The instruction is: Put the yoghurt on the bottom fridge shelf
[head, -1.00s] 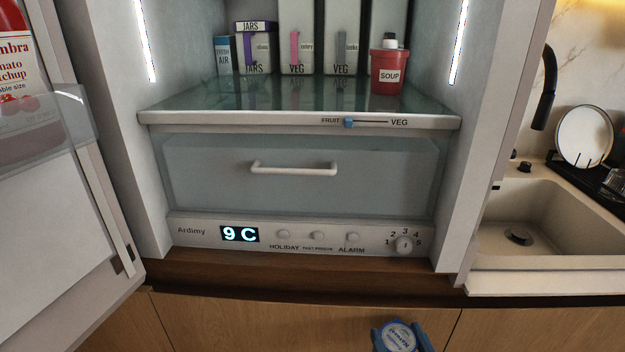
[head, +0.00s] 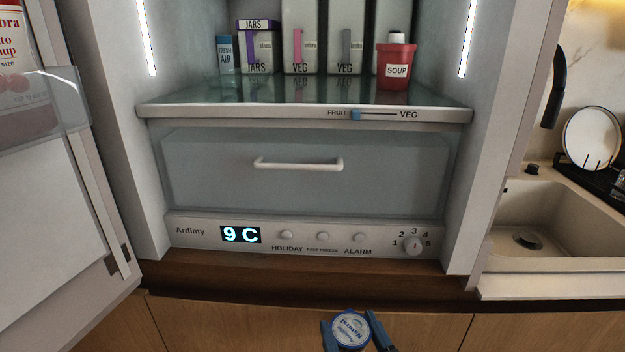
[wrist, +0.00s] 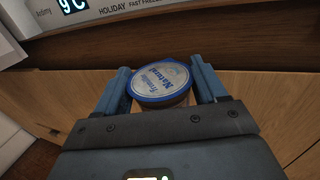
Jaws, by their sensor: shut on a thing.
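The yoghurt (head: 351,329) is a small tub with a blue-rimmed lid reading "Natural". My gripper (head: 350,332) is shut on it, with one blue finger on each side. The tub also shows in the wrist view (wrist: 160,82), between the fingers, lid up and slightly tilted. It is held in front of the wooden cabinet, below the fridge. The fridge is open. Its bottom glass shelf (head: 300,97) lies above a clear drawer, and its front middle is bare.
A red SOUP pot (head: 396,68) stands at right. The open door (head: 75,200) is at left, a sink (head: 545,225) at right.

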